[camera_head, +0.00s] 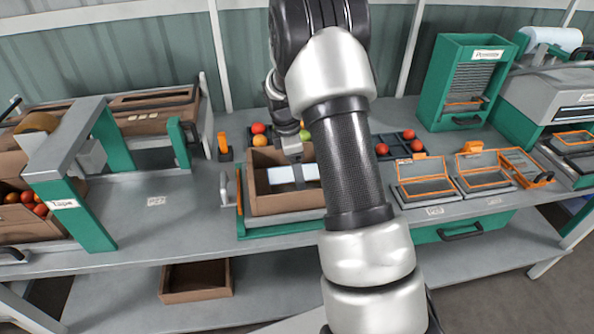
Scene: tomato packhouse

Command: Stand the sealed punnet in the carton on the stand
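The open brown carton (286,203) sits on the green stand (285,230) in the middle of the bench. A pale, flat rectangle (284,175) shows inside the carton; I cannot tell whether it is the film of the sealed punnet or part of the carton floor. My gripper (295,159) points down over the back part of the carton, with its tip at or just inside the opening. Its fingers are too small and too dark to show whether they are open or hold anything. My arm hides the carton's right side.
Trays of tomatoes (260,136) lie behind the carton. A green and grey tape machine (75,165) stands at left. Orange-rimmed trays (425,186), a green punnet dispenser (462,80) and a sealing machine (555,95) are at right. An empty carton (195,290) lies on the lower shelf.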

